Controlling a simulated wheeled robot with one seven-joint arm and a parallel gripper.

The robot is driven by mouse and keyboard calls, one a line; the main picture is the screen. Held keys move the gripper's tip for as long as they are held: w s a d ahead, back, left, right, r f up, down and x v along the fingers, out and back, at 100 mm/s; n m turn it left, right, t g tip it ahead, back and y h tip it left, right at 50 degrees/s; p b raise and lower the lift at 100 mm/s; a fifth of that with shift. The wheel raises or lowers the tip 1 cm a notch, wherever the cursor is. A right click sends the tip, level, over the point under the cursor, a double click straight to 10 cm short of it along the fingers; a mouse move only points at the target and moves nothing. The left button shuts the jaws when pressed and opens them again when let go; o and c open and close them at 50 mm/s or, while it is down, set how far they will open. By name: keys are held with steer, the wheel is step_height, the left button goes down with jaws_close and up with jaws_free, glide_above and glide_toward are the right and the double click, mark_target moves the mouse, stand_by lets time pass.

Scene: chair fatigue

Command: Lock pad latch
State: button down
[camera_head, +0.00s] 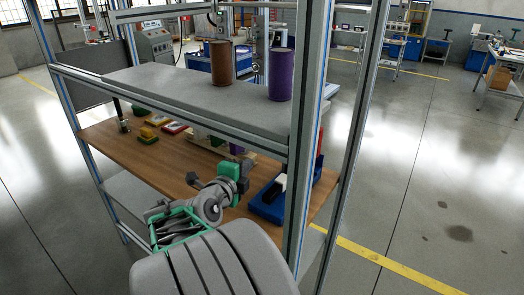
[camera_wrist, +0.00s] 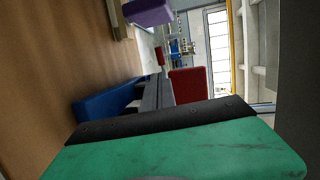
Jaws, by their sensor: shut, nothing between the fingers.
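No part can be surely picked out as the pad latch. A blue fixture (camera_head: 268,206) with a pale part on it stands at the right end of the wooden shelf, partly hidden by the frame post. It also shows in the wrist view (camera_wrist: 103,106), beside a grey bar (camera_wrist: 153,94) and a red block (camera_wrist: 188,88). My gripper (camera_head: 243,168), green and black, is just left of and behind the fixture, over the wooden shelf. It is shut and empty. Its green and black part fills the bottom of the wrist view and hides what lies beneath.
A grey upper shelf (camera_head: 185,93) carries a brown cylinder (camera_head: 221,64) and a purple cylinder (camera_head: 281,75). An aluminium post (camera_head: 303,140) stands close on the right. Yellow, red and green parts (camera_head: 155,130) lie at the left of the wooden shelf (camera_head: 165,160).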

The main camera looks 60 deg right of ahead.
mark_target(265, 146)
steer(key=p+x, duration=0.4)
steer(key=x, duration=0.9)
steer(key=shift+w+d+f, duration=0.15)
steer(key=shift+d+f, duration=0.05)
steer(key=shift+d, duration=0.3)
steer(key=shift+f+b, duration=0.2)
steer(key=shift+b, duration=0.25)
